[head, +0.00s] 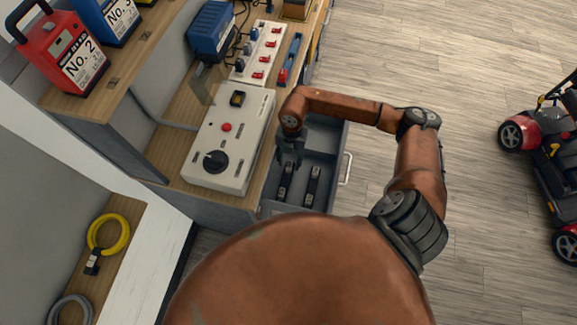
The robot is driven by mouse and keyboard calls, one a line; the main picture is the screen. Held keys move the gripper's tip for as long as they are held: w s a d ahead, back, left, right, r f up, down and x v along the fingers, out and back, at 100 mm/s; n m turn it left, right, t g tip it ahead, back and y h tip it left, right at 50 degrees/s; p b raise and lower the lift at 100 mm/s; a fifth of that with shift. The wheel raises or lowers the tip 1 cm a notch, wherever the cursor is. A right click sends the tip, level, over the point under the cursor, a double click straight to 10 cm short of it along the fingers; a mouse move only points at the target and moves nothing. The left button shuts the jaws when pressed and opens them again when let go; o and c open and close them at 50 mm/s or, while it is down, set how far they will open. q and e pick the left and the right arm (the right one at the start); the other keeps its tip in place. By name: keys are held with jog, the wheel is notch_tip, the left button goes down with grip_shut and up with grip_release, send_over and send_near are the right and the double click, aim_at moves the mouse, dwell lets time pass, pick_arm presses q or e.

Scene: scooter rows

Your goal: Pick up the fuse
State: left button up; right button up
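Two dark fuse-like pieces lie side by side in an open grey drawer (328,140): a left one (286,182) and a right one (312,186), each with lighter marks. I cannot tell which one the task means. My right gripper (290,158) points down over the drawer, just above the far end of the left piece. Its fingers are small and dark against the drawer, so their opening is unclear. I cannot tell whether it touches the piece. My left gripper is not in view.
A control box (228,140) with a black knob and red button stands on the wooden bench left of the drawer. A power strip (260,52) and blue charger (211,32) are behind it. A yellow cable (108,234) lies lower left. Open floor and a red scooter (555,150) are right.

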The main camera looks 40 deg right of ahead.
notch_tip(320, 180, down, 2)
jog(key=shift+s+a+f, duration=0.1)
jog(key=shift+c, duration=0.4)
grip_shut()
